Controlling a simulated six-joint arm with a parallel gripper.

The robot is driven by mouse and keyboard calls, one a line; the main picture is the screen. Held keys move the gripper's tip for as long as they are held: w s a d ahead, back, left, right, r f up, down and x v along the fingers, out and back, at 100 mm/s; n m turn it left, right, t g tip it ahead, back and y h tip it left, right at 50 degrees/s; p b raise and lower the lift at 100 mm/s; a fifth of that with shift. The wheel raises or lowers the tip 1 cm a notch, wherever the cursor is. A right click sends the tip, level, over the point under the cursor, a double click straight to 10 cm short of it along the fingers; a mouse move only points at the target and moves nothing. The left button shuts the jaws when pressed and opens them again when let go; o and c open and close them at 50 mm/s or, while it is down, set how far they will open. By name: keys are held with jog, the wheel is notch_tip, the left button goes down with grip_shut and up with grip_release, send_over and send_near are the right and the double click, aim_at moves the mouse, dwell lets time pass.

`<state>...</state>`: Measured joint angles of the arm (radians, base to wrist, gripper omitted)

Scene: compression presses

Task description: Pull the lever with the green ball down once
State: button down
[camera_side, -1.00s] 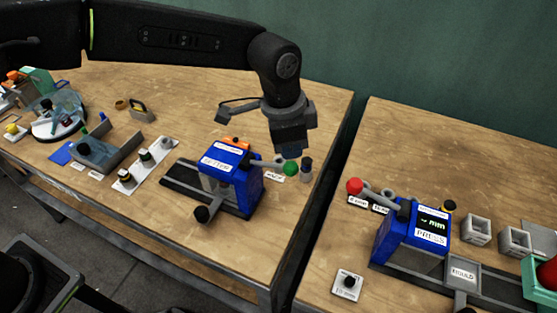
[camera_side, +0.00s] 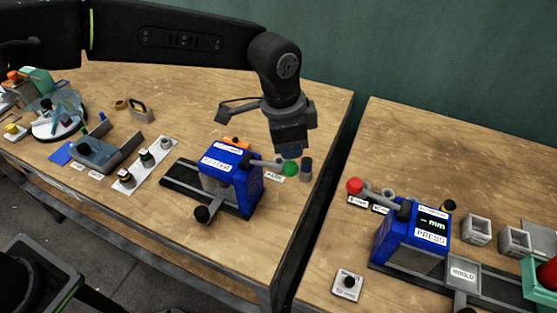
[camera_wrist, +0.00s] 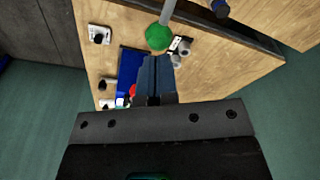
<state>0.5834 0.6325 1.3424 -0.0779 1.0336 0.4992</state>
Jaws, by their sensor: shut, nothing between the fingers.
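The green ball (camera_side: 291,169) sits on the end of a grey lever (camera_side: 266,162), which sticks out to the right from the blue press (camera_side: 230,178) on the left table. The lever looks roughly level. My gripper (camera_side: 290,153) is shut and empty, pointing down just above the green ball in the side view. In the wrist view the green ball (camera_wrist: 158,37) lies just beyond the fingertips of my gripper (camera_wrist: 155,60). Its grey rod (camera_wrist: 168,12) runs up out of the frame. I cannot tell whether the fingertips touch the ball.
A dark cylinder (camera_side: 306,167) stands right of the green ball. A second blue press (camera_side: 410,237) with a red ball (camera_side: 355,186) on its lever stands on the right table, across a gap. A white strip with small jars (camera_side: 146,158) lies left of the first press.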

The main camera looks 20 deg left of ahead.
aim_at(289, 163)
jog(key=shift+f, duration=0.4)
jog(key=shift+f, duration=0.75)
jog(key=shift+f, duration=2.75)
jog(key=shift+r, duration=6.35)
